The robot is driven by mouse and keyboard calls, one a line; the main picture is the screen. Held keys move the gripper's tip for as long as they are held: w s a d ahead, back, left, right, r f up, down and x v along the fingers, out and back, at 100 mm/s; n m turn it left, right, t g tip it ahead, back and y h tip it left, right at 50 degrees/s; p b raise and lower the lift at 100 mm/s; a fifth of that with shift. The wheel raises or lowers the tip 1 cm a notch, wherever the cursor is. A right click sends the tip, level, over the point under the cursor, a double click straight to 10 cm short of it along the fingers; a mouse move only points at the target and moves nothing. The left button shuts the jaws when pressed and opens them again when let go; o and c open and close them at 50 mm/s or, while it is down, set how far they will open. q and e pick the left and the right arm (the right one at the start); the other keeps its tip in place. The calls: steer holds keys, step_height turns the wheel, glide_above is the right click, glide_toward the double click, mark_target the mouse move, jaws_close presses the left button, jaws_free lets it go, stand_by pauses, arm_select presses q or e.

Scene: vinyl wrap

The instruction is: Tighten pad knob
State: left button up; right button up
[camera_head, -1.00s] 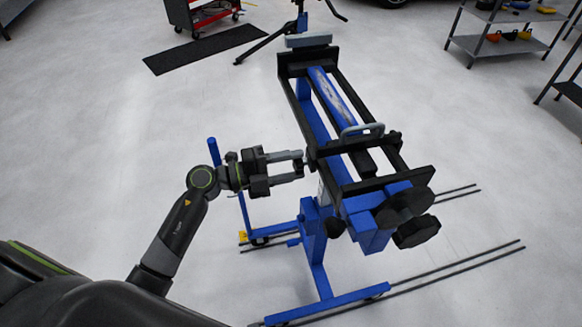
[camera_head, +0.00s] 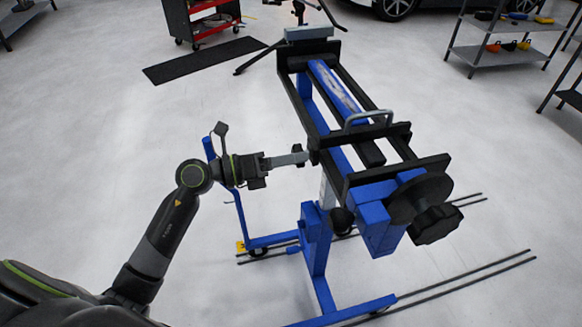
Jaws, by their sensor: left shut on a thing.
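A blue and black stand with a long clamp frame (camera_head: 345,178) fills the middle of the head view. My left gripper (camera_head: 303,158) comes in from the left and meets the frame's left side. Its fingers are seen nearly edge-on, shut on the small dark pad knob (camera_head: 313,151) there, which is mostly hidden. A large black knob (camera_head: 434,224) and a round black disc (camera_head: 420,196) sit at the frame's near end. Another dark knob (camera_head: 342,220) is lower on the post. My right gripper is out of view.
The stand's blue base (camera_head: 345,311) and thin dark rods (camera_head: 450,283) spread low over the floor. A blue upright (camera_head: 240,215) stands close behind my left forearm. Shelves (camera_head: 505,50), a black mat (camera_head: 205,60) and a red cart (camera_head: 203,15) are farther back.

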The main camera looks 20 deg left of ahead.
arm_select(q)
steer(key=m+b, duration=0.4)
steer(key=b, duration=0.1)
steer(key=m+b, duration=0.5)
steer(key=shift+w+a+f+m, duration=0.15)
steer(key=shift+m, duration=0.15)
steer(key=o, duration=1)
